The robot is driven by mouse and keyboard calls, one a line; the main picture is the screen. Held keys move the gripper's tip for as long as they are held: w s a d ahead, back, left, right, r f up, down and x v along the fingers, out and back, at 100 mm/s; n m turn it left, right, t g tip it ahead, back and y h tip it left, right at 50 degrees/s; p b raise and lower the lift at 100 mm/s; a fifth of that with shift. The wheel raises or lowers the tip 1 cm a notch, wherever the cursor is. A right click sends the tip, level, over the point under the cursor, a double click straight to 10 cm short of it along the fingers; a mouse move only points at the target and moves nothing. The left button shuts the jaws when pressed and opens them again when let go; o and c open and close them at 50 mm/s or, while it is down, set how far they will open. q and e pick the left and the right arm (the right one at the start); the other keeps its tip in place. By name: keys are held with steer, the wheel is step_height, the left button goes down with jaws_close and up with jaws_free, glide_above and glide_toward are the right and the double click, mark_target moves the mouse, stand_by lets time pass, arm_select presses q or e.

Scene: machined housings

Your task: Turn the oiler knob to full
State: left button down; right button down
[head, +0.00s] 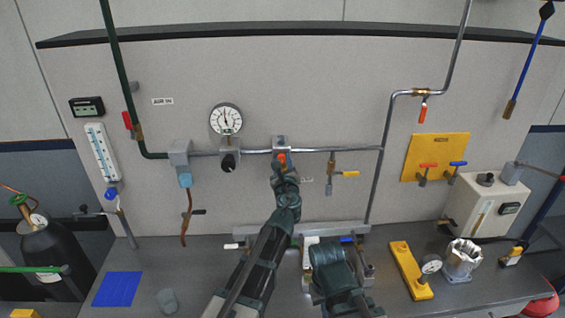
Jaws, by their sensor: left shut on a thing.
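The oiler is the grey block (281,141) on the horizontal pipe at the middle of the wall. Its small orange-red knob (282,156) shows at the front of the block. My left gripper (282,166) reaches up to this knob from below and is shut on it; the fingers cover much of the knob. How far the knob is turned cannot be read from this view. My right arm is folded low over the bench, and its gripper does not show.
Left of the oiler are a black knob (229,161) and a round gauge (225,119). To the right is a yellow-handled valve (349,173). A yellow panel (436,157) with red and blue handles hangs further right. A blue mat (118,288) lies on the bench.

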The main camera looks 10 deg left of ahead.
arm_select(q)
steer(key=shift+s+m, duration=0.1)
steer(key=shift+m, duration=0.8)
steer(key=c, duration=0.5)
jaws_free()
steer(key=shift+c, duration=0.2)
